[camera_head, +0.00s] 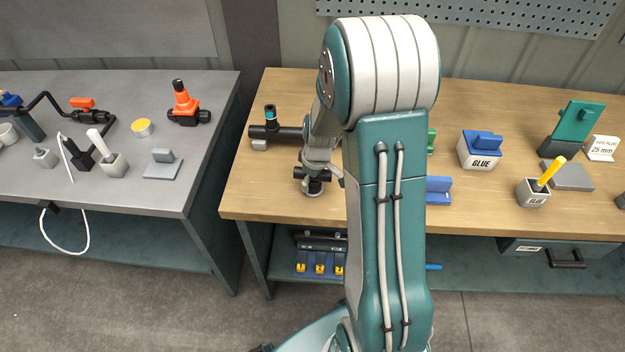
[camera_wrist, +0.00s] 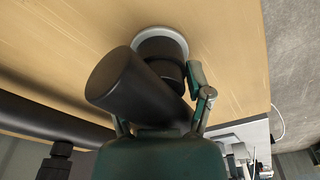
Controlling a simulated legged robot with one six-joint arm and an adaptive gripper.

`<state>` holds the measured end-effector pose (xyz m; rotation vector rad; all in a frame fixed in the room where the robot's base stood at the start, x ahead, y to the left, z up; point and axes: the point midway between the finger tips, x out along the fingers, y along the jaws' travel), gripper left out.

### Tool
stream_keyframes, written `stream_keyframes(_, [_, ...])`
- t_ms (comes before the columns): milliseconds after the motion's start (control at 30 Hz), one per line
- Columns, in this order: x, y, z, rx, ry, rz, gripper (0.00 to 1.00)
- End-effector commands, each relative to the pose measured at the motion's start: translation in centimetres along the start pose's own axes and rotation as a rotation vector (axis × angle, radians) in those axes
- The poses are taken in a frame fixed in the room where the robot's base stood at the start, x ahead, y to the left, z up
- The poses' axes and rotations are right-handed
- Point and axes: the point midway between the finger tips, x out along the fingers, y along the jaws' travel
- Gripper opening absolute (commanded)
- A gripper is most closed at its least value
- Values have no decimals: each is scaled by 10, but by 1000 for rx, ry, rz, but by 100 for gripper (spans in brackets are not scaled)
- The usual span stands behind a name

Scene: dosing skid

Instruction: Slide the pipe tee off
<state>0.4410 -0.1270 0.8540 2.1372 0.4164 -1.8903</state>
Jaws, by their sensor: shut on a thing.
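The black pipe tee (camera_wrist: 130,85) is between the fingers of my gripper (camera_wrist: 163,120) in the wrist view, with one wide round end toward the camera. My gripper is shut on it. Its lower end meets a round pale grey base (camera_wrist: 160,38) on the wooden table; I cannot tell how far it sits on that base. In the head view the tee (camera_head: 320,176) shows partly, below my wrist, with the grey base (camera_head: 312,193) under it. My arm hides part of this area.
A black pipe (camera_head: 285,133) with an upright, blue-banded stub lies just behind on a grey support; it also shows in the wrist view (camera_wrist: 45,118). A blue block (camera_head: 438,190) is right of my arm. A glue box (camera_head: 480,150) and glue pot (camera_head: 533,193) stand farther right.

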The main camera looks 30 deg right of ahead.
Motion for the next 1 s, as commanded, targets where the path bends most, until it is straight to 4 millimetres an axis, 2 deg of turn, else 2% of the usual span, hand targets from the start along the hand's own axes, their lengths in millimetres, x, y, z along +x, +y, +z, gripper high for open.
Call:
stream_keyframes(800, [-38,0,-4,0,-1,-1,15])
stream_keyframes(1000, [-40,0,-4,0,-2,-2,15])
